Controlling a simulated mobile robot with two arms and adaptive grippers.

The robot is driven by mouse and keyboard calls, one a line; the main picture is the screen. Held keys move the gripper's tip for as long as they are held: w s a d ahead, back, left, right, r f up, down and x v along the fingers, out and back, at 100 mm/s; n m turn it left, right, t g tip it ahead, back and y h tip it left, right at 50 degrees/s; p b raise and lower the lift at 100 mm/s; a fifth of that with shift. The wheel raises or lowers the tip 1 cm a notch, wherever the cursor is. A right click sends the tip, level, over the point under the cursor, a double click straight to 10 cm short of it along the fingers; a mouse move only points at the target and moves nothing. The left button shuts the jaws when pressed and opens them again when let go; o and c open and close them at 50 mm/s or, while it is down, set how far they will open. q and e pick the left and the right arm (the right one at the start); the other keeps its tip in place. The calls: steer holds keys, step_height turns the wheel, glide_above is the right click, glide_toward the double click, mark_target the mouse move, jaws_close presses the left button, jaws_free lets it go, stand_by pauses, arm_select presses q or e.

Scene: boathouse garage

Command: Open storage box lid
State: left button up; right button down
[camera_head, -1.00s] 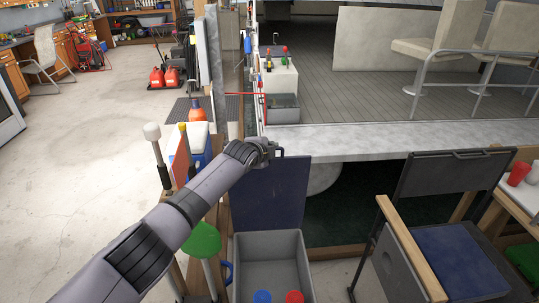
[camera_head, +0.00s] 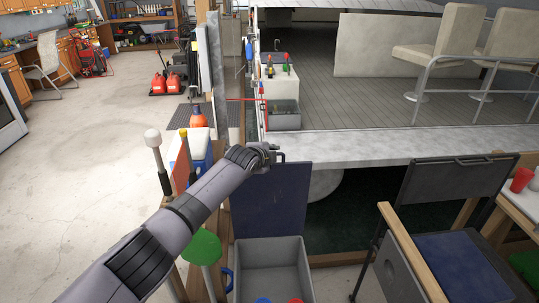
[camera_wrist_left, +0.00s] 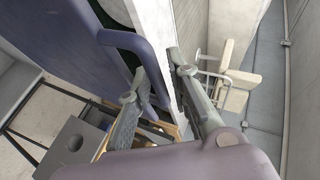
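The grey storage box (camera_head: 243,262) stands open at the lower middle of the head view. Its dark blue lid (camera_head: 272,200) stands upright at the far side of the box, against the light ledge. My left gripper (camera_head: 272,152) is at the lid's top edge. In the left wrist view the lid (camera_wrist_left: 50,45) fills the upper left, with its blue handle (camera_wrist_left: 128,42) beside the left finger. The two fingers (camera_wrist_left: 157,66) are spread, with a gap between their tips, and I see nothing gripped. My right gripper is not in view.
Red and blue items (camera_head: 295,301) show in the box at the bottom edge. A green-topped stool (camera_head: 202,247) and a cooler (camera_head: 198,148) stand left of the box. A chair with a blue seat (camera_head: 458,262) stands to the right.

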arm_select(q)
steer(key=v, duration=1.2)
stand_by(0.4)
